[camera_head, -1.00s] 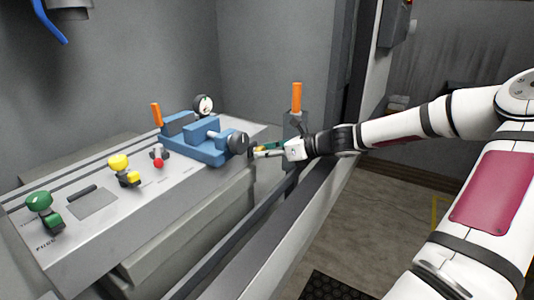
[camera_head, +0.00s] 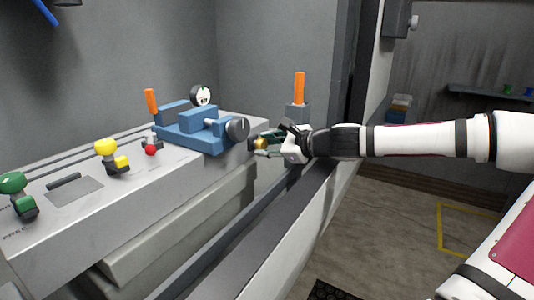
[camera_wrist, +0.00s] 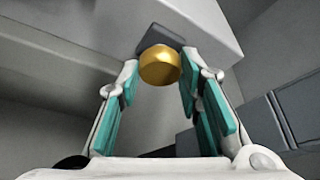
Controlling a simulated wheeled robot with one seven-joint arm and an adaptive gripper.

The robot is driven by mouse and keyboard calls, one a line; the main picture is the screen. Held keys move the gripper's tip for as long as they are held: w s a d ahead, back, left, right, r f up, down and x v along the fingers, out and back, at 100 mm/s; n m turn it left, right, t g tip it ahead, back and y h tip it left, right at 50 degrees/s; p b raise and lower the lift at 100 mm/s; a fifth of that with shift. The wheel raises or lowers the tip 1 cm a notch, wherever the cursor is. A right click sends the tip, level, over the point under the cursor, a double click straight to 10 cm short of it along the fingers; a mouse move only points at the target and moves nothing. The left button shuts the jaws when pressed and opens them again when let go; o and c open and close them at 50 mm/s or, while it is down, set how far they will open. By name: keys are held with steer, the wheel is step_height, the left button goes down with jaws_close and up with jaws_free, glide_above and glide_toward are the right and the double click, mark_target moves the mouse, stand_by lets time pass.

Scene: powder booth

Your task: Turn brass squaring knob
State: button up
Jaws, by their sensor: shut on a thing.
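The brass squaring knob (camera_head: 261,144) sticks out from the right end of the grey machine bench, just below and right of the blue vise's dark handwheel. In the wrist view the round gold knob (camera_wrist: 159,67) sits in front of a dark mount (camera_wrist: 160,43), between the teal finger pads. My gripper (camera_head: 264,147) is shut on the knob, one finger on each side; it also shows in the wrist view (camera_wrist: 158,75). In the head view the fingers partly cover the knob.
The blue vise (camera_head: 190,138) with its handwheel (camera_head: 237,129) and a gauge (camera_head: 201,96) stands close left of my gripper. An orange lever (camera_head: 299,88) rises just behind it. Yellow (camera_head: 106,147), green (camera_head: 12,182) and red (camera_head: 150,150) controls lie further left.

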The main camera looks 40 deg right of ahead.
steer(key=shift+n+b, duration=0.3)
stand_by(0.4)
steer(key=o, duration=1.2)
steer(key=shift+c, duration=0.2)
step_height(320, 180, up, 10)
